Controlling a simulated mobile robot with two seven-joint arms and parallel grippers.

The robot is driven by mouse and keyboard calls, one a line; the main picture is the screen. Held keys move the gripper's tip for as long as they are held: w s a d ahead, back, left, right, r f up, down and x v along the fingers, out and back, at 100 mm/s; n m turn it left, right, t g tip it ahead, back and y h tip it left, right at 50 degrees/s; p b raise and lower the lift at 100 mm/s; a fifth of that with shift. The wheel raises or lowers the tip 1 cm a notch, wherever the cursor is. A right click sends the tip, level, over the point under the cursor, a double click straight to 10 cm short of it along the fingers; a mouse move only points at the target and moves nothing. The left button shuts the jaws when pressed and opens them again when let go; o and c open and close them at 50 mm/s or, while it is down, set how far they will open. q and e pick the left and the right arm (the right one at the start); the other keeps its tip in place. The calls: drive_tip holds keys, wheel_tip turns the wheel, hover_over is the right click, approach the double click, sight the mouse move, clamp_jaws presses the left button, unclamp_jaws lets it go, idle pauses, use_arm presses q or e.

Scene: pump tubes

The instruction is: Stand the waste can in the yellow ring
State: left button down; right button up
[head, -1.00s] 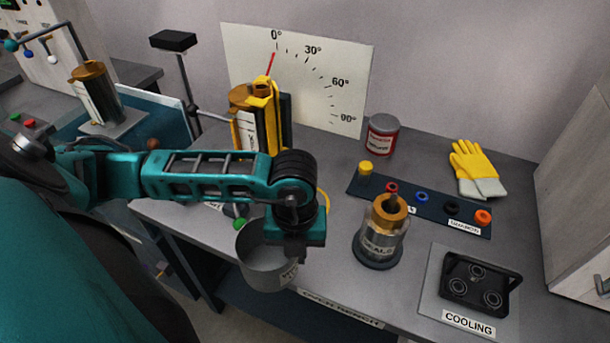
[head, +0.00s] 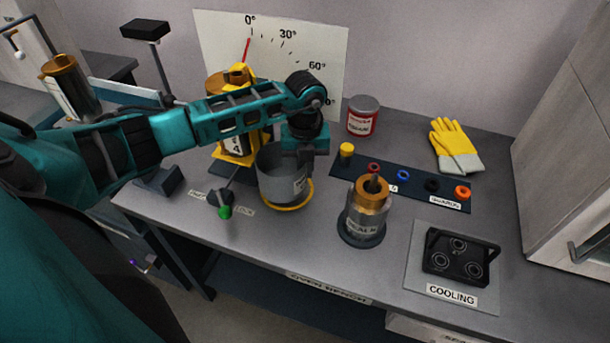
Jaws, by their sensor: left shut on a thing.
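The waste can (head: 277,184) is a grey open-topped can with a label on its side. It is upright over the yellow ring (head: 290,207) on the bench; the ring's front and right edge shows below and beside it. I cannot tell whether the can's base touches the bench. My left gripper (head: 300,158) is shut on the can's right rear rim, its fingertips partly hidden by the can and the gripper body. My right gripper is not in view.
A metal cylinder with a brass top (head: 365,212) stands right of the can. A green-tipped lever (head: 224,210) is at its left front. A yellow-framed pump (head: 232,145) stands behind left. A red-labelled tin (head: 362,116), a dark strip of coloured rings (head: 400,182) and a cooling plate (head: 457,265) lie rightward.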

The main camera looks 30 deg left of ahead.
use_arm(q)
wheel_tip(320, 180, down, 3)
drive_tip(key=shift+f, duration=0.2)
drive_tip(key=shift+f, duration=0.1)
drive_tip(key=c, duration=1.3)
unclamp_jaws()
